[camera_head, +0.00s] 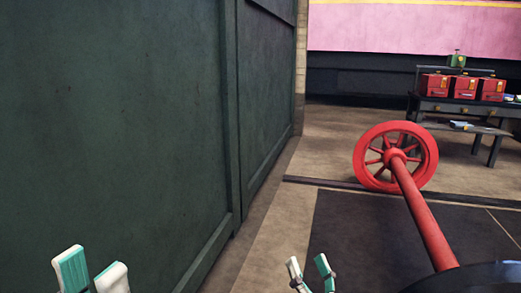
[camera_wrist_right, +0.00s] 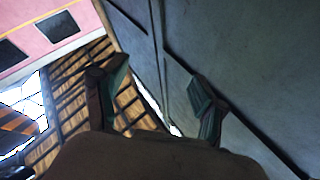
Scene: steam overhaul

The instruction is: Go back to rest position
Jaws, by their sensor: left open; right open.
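My left gripper (camera_head: 90,272) shows at the bottom left of the head view, with pale and teal fingers apart and nothing between them. My right gripper (camera_head: 312,270) shows at the bottom middle of the head view, its two fingers spread and empty. In the right wrist view its dark fingers (camera_wrist_right: 155,100) are apart, with no object between them. Both arms are mostly out of the picture below.
A dark green panelled wall (camera_head: 130,120) fills the left side. A red spoked wheel (camera_head: 420,140) with a red axle (camera_head: 425,225) stands at the right. Behind it, a dark bench (camera_head: 440,108) carries red boxes (camera_head: 466,86) and a green item (camera_head: 457,60). Bare floor (camera_head: 335,150) lies between.

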